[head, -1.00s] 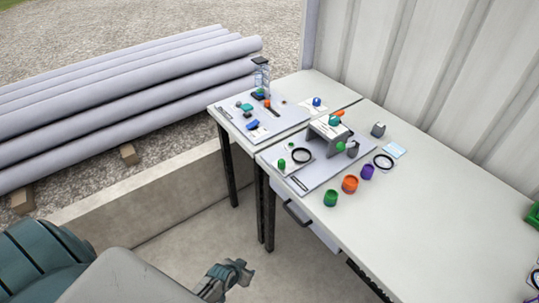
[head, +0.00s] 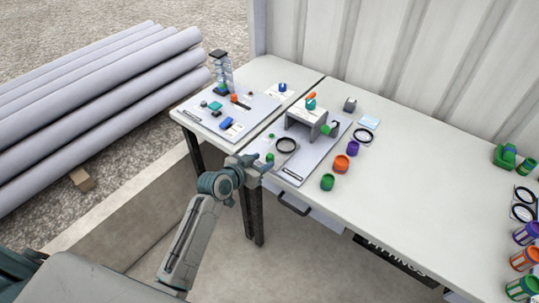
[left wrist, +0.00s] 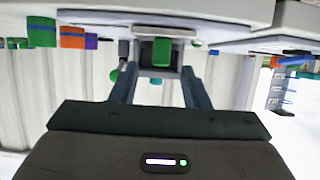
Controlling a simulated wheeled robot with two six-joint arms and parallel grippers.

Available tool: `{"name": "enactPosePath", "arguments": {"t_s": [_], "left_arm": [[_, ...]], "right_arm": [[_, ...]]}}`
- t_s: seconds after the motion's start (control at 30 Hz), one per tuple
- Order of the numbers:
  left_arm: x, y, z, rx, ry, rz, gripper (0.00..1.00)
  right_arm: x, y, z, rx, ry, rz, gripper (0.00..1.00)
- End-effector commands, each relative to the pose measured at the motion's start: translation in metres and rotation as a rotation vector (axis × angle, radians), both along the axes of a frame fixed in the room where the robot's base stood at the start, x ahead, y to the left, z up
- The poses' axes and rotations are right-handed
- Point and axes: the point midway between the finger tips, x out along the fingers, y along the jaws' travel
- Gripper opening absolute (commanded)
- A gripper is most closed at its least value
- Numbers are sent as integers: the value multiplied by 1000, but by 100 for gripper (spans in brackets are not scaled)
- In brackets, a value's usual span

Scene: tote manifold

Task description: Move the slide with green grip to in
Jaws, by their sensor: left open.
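My right gripper is not in view.
A grey bracket (head: 306,118) with a green knob (head: 325,129) stands on the same board. A green cup (head: 327,182), an orange cup (head: 341,164) and a purple cup (head: 352,148) stand right of it. Another board (head: 202,121) lies left. The table's middle right is clear.

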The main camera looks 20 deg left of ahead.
Motion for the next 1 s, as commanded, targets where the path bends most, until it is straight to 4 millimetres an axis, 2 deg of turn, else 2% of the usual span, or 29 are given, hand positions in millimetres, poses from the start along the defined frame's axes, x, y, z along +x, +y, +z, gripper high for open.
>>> {"name": "enactPosePath", "arguments": {"t_s": [0.1, 0.3, 0.53, 0.73, 0.77, 0.93, 0.97, 1.0], "left_arm": [[20, -7, -6, -3, 1, 1, 42], [41, -15, -17, -1, 0, 1, 42], [49, -18, -22, 0, 1, 1, 42], [49, -18, -22, 0, 1, 1, 42], [49, -18, -22, 0, 1, 1, 38], [49, -18, -22, 0, 1, 1, 4], [49, -18, -22, 0, 1, 1, 0], [49, -18, -22, 0, 1, 1, 0]], "right_arm": [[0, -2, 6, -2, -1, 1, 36], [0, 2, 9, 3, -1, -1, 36], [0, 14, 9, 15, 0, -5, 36], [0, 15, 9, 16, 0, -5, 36], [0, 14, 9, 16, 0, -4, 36], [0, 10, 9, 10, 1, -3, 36], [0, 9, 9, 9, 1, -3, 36], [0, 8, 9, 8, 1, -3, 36]]}}
